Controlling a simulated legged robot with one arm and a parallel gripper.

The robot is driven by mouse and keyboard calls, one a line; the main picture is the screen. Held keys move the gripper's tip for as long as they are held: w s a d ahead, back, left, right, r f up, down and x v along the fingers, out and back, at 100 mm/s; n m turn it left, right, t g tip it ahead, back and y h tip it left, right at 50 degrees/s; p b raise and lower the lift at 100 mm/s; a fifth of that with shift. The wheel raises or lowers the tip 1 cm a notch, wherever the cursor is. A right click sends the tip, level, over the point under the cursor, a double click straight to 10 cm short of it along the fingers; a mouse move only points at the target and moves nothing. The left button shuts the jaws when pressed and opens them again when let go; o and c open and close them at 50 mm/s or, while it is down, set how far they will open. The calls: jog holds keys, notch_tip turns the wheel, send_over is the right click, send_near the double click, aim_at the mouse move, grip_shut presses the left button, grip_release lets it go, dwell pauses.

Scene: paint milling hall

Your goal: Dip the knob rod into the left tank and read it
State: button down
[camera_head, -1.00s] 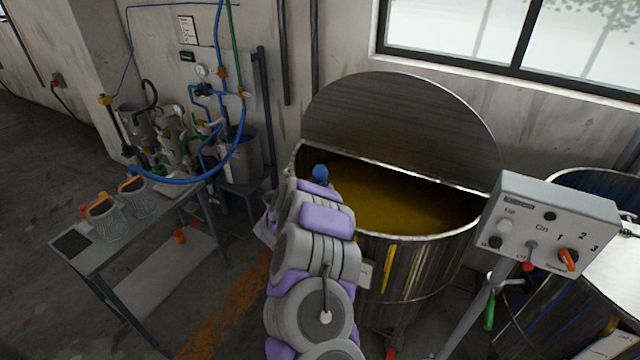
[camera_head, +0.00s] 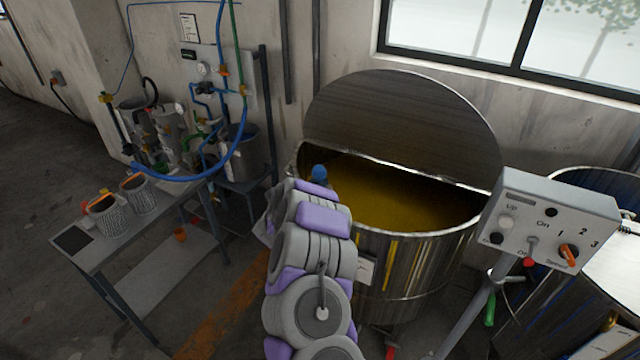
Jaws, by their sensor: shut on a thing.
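The left tank (camera_head: 425,262) is a large steel vat with its half lid raised and yellow-brown liquid (camera_head: 400,200) inside. My arm reaches toward its left rim. My gripper (camera_head: 318,184) is at the far end of the arm, mostly hidden behind the arm's links, and is shut on the knob rod. Only the rod's blue knob (camera_head: 319,172) shows, just above the arm's end, in front of the tank's left rim. The rod's shaft and tip are hidden, so I cannot tell whether it touches the liquid.
A control box (camera_head: 550,222) on a slanted post stands right of the tank, with a second tank (camera_head: 560,325) behind it. At left, a metal bench (camera_head: 105,240) holds two mesh-like cups (camera_head: 108,217) (camera_head: 140,195). Pipes and hoses (camera_head: 232,140) hang by the wall.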

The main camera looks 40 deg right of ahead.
jog(key=shift+a, duration=0.1)
jog(key=shift+f, duration=0.1)
jog(key=shift+s+d+f, duration=0.1)
jog(key=shift+d+f, duration=0.05)
jog(key=shift+d, duration=0.3)
jog(key=shift+a+y+p, duration=0.15)
jog(key=shift+y+p, duration=0.15)
jog(key=shift+p, duration=0.3)
jog(key=shift+s+f, duration=0.1)
jog(key=shift+f, duration=0.2)
dwell(1.1)
